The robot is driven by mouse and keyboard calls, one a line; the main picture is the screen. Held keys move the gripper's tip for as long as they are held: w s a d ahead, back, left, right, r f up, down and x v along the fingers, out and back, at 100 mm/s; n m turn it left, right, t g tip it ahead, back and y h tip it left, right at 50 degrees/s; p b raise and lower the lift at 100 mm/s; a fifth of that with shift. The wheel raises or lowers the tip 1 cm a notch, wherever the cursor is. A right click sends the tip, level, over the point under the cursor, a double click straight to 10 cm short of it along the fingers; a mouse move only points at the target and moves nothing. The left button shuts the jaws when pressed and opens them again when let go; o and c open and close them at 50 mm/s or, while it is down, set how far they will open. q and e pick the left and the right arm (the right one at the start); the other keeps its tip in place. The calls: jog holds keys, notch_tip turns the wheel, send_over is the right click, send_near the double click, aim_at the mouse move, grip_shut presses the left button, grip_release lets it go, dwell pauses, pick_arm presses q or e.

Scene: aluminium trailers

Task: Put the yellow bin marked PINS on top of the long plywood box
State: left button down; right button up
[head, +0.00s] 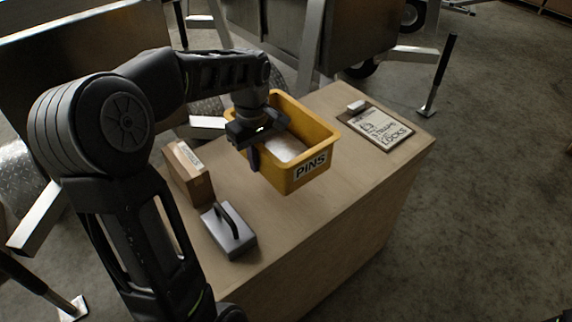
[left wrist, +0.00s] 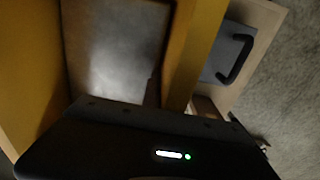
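The yellow bin (head: 313,181) marked PINS is in the middle of the head view, over the top of a large plywood box (head: 345,182). Pale contents show inside it. My left gripper (head: 258,145) is at the bin's near left wall, one finger outside it and the other hidden inside. It looks shut on that wall, which also shows in the left wrist view (left wrist: 190,50). I cannot tell whether the bin's base touches the plywood top.
A small labelled brown box (head: 188,175) and a grey block with a black handle (head: 229,232) stand left of the bin. Metal trailers (head: 360,40) stand behind.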

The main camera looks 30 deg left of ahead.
pick_arm(q)
send_over(260, 196)
notch_tip(260, 196, down, 6)
jog(key=shift+w+r, duration=0.1)
dwell(0.3)
jog(key=shift+f, duration=1.9)
jog(key=shift+f+b, duration=0.15)
jog(key=shift+b, duration=0.25)
jog(key=c, duration=1.6)
grip_release()
jog(key=shift+c, duration=0.2)
notch_tip(260, 196, up, 12)
jog(key=shift+r+p, duration=0.15)
jog(key=shift+p, duration=0.4)
